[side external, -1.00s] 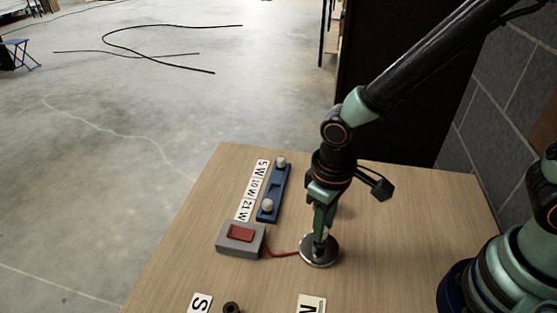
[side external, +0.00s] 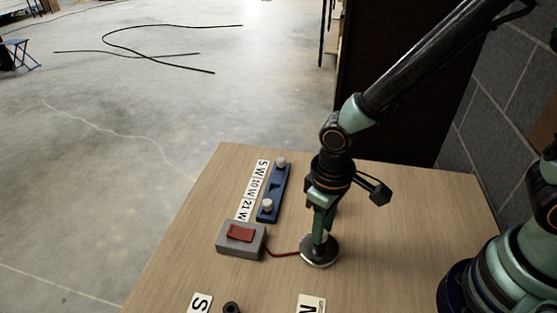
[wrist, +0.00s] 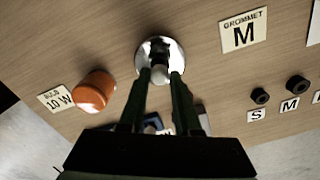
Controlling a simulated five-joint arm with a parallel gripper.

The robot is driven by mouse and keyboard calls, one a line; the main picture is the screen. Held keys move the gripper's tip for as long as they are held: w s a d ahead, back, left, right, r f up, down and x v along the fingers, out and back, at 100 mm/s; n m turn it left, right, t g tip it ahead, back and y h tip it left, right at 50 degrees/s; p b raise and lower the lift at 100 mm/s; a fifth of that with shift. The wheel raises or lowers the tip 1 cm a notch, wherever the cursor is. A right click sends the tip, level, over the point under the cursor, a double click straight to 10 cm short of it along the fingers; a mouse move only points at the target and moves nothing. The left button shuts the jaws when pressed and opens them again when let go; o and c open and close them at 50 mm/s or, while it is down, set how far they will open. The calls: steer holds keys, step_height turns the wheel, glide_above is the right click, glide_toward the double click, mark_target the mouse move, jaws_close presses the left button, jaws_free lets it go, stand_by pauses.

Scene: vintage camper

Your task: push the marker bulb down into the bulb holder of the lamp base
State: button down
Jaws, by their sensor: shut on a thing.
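The lamp base is a round chrome disc (side external: 320,254) flat on the table, with a red wire running to a grey switch box. It also shows in the wrist view (wrist: 150,50). My gripper (side external: 319,238) points down over the middle of the disc. In the wrist view my gripper (wrist: 164,76) has its two green fingers shut on the pale, rounded marker bulb (wrist: 159,74). The bulb is over the disc's centre. The fingers hide the bulb holder, so I cannot tell how deep the bulb sits in it.
The grey box with a red rocker switch (side external: 241,234) stands left of the base. A blue rack (side external: 273,193) with two white bulbs lies behind it, beside wattage labels. An orange cylinder (wrist: 94,91) and dark grommets (wrist: 298,84) show in the wrist view.

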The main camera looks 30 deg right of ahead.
steer(key=shift+f, duration=0.5)
stand_by(0.4)
steer(key=c, duration=0.5)
jaws_free()
steer(key=shift+c, duration=0.2)
steer(key=shift+r, duration=0.1)
step_height(320, 180, up, 12)
steer(key=d+r+m+t, duration=0.2)
steer(key=d+r, duration=0.2)
steer(key=d, duration=0.4)
steer(key=d+r+m+t, duration=0.1)
steer(key=d+r+t, duration=0.2)
steer(key=d, duration=0.5)
steer(key=shift+w+d+r+m+t, duration=0.3)
steer(key=shift+d+r+m, duration=0.1)
steer(key=shift+r, duration=0.5)
